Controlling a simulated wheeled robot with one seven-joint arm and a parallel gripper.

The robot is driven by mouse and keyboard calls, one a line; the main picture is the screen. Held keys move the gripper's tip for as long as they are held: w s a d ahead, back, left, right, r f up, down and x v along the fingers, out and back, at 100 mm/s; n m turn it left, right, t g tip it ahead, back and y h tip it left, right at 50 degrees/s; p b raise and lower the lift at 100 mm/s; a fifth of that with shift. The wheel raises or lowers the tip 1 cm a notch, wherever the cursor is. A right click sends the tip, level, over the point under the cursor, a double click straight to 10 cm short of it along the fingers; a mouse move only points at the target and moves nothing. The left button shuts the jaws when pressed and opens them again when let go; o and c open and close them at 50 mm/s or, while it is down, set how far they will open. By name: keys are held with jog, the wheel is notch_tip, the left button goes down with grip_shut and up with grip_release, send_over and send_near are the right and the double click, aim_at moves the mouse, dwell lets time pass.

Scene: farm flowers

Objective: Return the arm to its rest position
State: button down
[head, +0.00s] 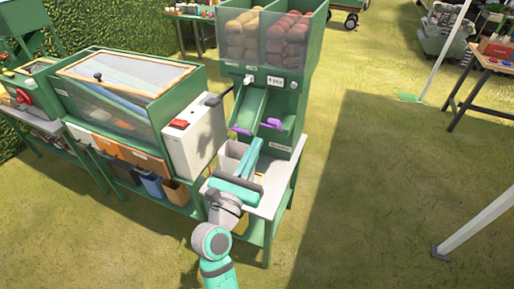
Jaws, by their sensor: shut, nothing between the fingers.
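My arm (215,250) reaches up from the bottom middle of the head view, grey and teal. My gripper (256,146) is at its far end, over the small table in front of the green dispenser. Its teal fingers point away from me, toward the dispenser's lower front, and are shut with nothing between them. A grey bin (231,158) stands just left of the fingers, partly hidden by the gripper. I cannot tell whether the gripper touches the bin or the tabletop.
The green dispenser (300,75) has clear hoppers of round produce and purple parts (270,123) low on its front. A white box with a red switch (180,124) and a glass-sided green machine (125,85) stand left. Open grass (370,190) lies right, before a white pole (475,222).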

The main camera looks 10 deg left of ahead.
dwell(0.3)
jog(key=s+d+f+m+g+y, duration=0.2)
jog(key=s+f+m+y, duration=0.1)
jog(key=s+f+m, duration=0.65)
jog(key=s+d+f+m+g+y, duration=0.2)
jog(key=s+f+m, duration=0.3)
jog(key=f, duration=0.8)
jog(key=s+d+f+m, duration=0.1)
jog(key=s+d+m, duration=0.2)
jog(key=s+m, duration=0.6)
jog(key=s+d+f+m+g+h, duration=0.1)
jog(key=s+d+m, duration=0.3)
jog(key=s+m, duration=0.6)
jog(key=shift+s+d+f, duration=0.15)
jog(key=shift+s+d, duration=0.15)
jog(key=shift+s, duration=2.3)
